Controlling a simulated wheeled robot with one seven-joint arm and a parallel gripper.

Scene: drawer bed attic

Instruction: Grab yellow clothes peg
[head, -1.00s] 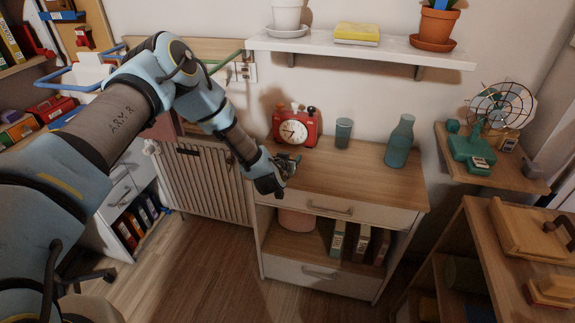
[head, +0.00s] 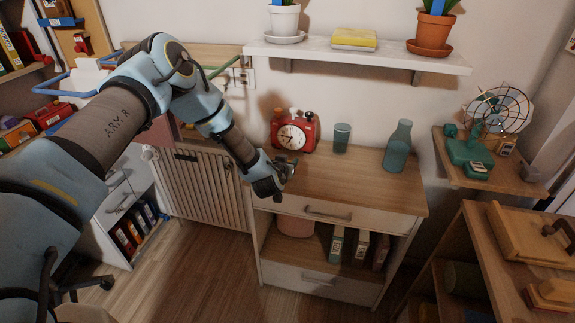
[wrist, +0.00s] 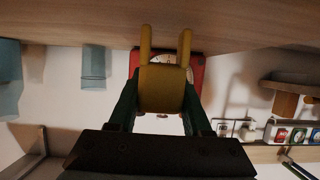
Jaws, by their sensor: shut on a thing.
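The yellow clothes peg (wrist: 163,88) is between the two dark green fingers of my gripper (wrist: 162,98) in the wrist view. Its two prongs point away from the gripper, toward the wooden surface at the top of that picture. In the head view my gripper (head: 286,168) is over the left front part of the wooden cabinet top, in front of the red clock. The peg is too small and covered to make out there.
The red clock (head: 294,132), a small teal glass (head: 341,138) and a teal bottle (head: 397,147) stand on the cabinet top (head: 350,185). A white wall shelf (head: 380,58) hangs above. A radiator (head: 208,188) is on the left, a green fan (head: 470,152) on the right.

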